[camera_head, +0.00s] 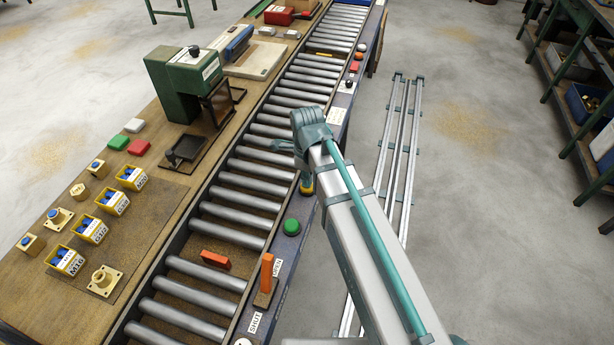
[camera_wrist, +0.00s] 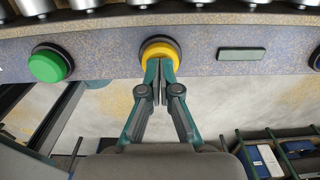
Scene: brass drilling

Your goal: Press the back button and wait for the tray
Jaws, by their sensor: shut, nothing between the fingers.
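A round yellow button (camera_wrist: 159,49) in a dark ring sits on the speckled blue side rail of the conveyor in the wrist view. In the head view the yellow button (camera_head: 307,188) shows just below my wrist. My gripper (camera_wrist: 160,68) is shut and empty, with its fingertips overlapping the button's lower edge in the wrist view. I cannot tell whether they touch it or whether it is pressed in. A green button (camera_wrist: 48,65) is to the left in the wrist view; it also shows nearer in the head view (camera_head: 292,227). I cannot make out a tray on the conveyor.
The roller conveyor (camera_head: 255,165) runs beside a workbench with a green press (camera_head: 180,82) and labelled yellow bins (camera_head: 90,229). An orange lever (camera_head: 266,272) stands on the rail by OPEN and SHUT labels. An orange stop (camera_head: 215,259) lies between rollers. Floor rails (camera_head: 397,145) lie right.

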